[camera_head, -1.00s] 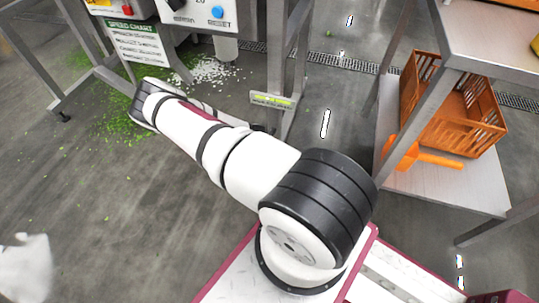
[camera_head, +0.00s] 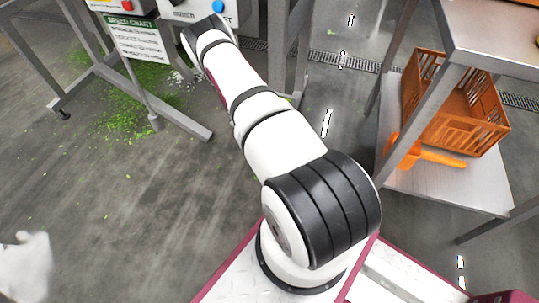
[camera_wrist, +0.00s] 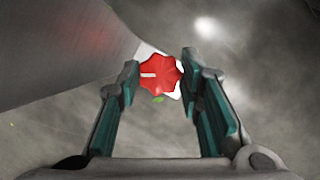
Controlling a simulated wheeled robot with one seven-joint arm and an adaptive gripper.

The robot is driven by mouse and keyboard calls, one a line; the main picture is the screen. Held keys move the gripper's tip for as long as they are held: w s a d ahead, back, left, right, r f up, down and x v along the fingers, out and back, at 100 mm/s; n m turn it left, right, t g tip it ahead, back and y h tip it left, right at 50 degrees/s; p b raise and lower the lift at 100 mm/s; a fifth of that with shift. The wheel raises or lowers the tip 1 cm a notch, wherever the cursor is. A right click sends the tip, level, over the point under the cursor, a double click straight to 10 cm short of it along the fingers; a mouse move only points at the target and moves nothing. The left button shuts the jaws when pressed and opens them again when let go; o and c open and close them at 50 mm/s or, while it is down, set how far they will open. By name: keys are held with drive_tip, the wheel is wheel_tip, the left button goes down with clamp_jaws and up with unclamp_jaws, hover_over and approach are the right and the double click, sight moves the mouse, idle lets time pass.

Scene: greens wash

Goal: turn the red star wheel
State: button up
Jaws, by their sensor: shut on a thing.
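The red star wheel (camera_wrist: 161,74) shows in the wrist view, a lobed red knob with a short white mark on its left side. My gripper (camera_wrist: 159,68) has its two teal-lined fingers on either side of the wheel, shut on it at the fingertips. In the head view my arm reaches up to the machine's control box, and my gripper and the wheel are hidden there.
The control box (camera_head: 180,12) has a blue button and a speed chart (camera_head: 136,37) hanging left of it. Metal legs stand around it, with green scraps (camera_head: 125,113) on the floor. A steel table with an orange crate (camera_head: 455,105) on its lower shelf stands right.

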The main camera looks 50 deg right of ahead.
drive_tip(key=shift+w+m+y, duration=0.1)
drive_tip(key=shift+m+y, duration=0.2)
drive_tip(key=shift+m, duration=0.3)
drive_tip(key=shift+b, duration=0.3)
drive_tip(key=o, duration=1.2)
drive_tip(key=shift+c, duration=0.2)
drive_tip(key=shift+d, duration=0.1)
drive_tip(key=shift+w+r, duration=0.15)
drive_tip(key=shift+r, duration=0.15)
drive_tip(key=v, duration=0.7)
drive_tip(key=shift+a, duration=0.25)
